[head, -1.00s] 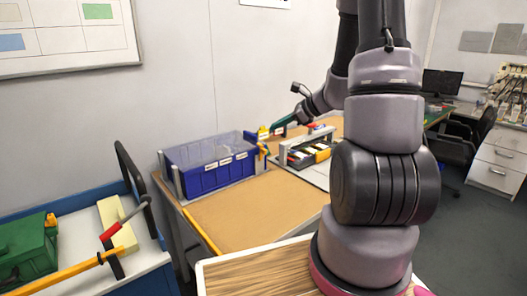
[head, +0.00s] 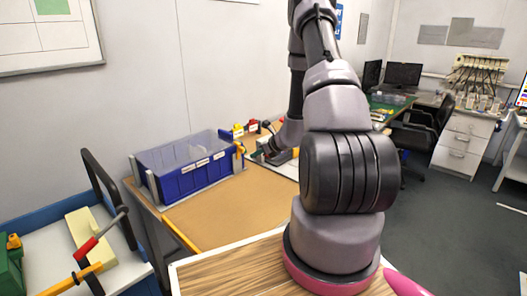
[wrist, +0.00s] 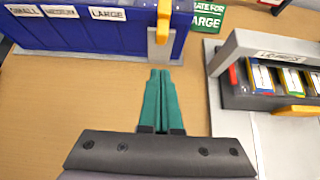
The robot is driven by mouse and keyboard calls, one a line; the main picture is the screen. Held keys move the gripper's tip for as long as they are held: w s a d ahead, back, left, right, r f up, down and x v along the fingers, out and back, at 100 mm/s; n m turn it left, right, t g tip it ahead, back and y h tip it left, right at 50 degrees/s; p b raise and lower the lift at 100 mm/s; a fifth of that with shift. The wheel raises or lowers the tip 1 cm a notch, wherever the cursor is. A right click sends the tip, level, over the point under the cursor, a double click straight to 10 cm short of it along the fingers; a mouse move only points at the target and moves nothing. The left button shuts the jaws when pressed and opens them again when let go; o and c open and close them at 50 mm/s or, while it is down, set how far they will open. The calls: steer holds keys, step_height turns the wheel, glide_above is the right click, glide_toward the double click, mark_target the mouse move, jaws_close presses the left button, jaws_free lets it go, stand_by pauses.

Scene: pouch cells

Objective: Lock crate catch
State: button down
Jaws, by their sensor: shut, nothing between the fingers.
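The blue crate (head: 187,184) with a clear lid stands at the back of the brown table. In the wrist view its wall (wrist: 75,38) shows at the top left, labelled SMALL, MEDIUM and LARGE. The orange catch (wrist: 164,18) stands upright at the crate's right end, over a pale grey block (wrist: 160,48). My gripper (wrist: 160,72) has its green fingers together and empty. Their tips point at the block and appear just short of it; I cannot tell whether they touch. In the head view my gripper is small and partly hidden beside the crate's right end.
A grey rack (wrist: 262,95) with cells and an orange lever stands right of my gripper. A green sign (wrist: 207,18) lies behind. Bare tabletop (wrist: 75,100) is left of the fingers. A cart with a green box (head: 10,265) stands left.

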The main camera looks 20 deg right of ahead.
mark_target(238, 152)
steer(key=shift+w+a+r, duration=0.1)
steer(key=shift+w+a, duration=0.15)
steer(key=shift+w, duration=0.4)
steer(key=shift+w+a+r, duration=0.1)
steer(key=shift+w+a, duration=0.2)
steer(key=shift+w, duration=0.35)
steer(key=shift+w+a, duration=0.25)
steer(key=shift+w, duration=0.4)
